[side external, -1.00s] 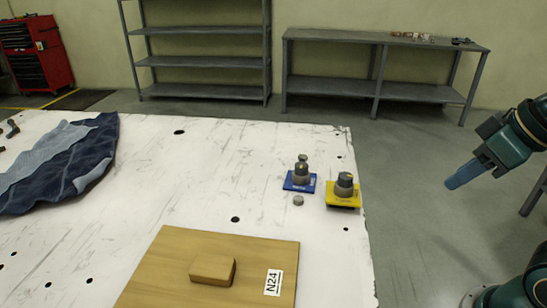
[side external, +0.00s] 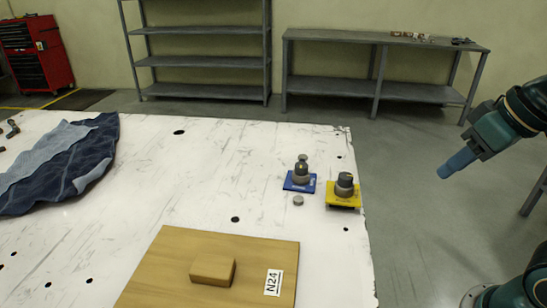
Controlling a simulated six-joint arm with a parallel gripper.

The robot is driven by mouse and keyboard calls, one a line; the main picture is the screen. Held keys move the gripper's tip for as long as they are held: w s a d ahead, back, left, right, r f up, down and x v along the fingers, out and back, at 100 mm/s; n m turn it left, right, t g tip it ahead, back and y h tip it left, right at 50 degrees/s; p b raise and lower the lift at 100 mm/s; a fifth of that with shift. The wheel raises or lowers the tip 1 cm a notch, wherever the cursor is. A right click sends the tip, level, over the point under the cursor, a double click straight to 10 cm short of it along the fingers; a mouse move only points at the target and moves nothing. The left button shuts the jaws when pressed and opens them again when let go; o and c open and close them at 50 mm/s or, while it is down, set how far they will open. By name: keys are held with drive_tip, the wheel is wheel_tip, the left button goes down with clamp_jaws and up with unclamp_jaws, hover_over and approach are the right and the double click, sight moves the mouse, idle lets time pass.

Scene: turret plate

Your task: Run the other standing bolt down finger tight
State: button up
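A blue plate (side external: 290,185) lies near the table's right side and carries a dark grey cylindrical part (side external: 301,174). A narrower knobbed piece (side external: 302,159), perhaps a standing bolt, rises from that part. A yellow plate (side external: 345,205) to its right carries another grey part (side external: 345,184) with a flatter dark top; no bolt stands clearly above it. A small grey round piece (side external: 298,200) lies on the table in front of the blue plate. My gripper (side external: 442,176), with blue fingers, is in the air right of the table, apart from both parts. Its finger gap cannot be seen.
A dark blue cloth (side external: 60,175) covers the left side. The white tabletop (side external: 215,165) has several holes and is clear in the middle.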

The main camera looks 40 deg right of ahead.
drive_tip(key=w+r+m+g, duration=0.3)
drive_tip(key=w+m, duration=1)
drive_tip(key=w, duration=0.7)
drive_tip(key=w+f+m, duration=0.4)
drive_tip(key=w, duration=0.1)
drive_tip(key=w+f+m+g, duration=0.1)
drive_tip(key=w+f+m, duration=0.3)
drive_tip(key=w, duration=0.1)
drive_tip(key=w+f+m+g, duration=0.1)
drive_tip(key=w+f+m, duration=0.2)
drive_tip(key=w, duration=0.3)
drive_tip(key=shift+a+f+m, duration=0.2)
drive_tip(key=shift+f+m, duration=0.2)
drive_tip(key=shift+m, duration=0.5)
drive_tip(key=shift+f, duration=0.1)
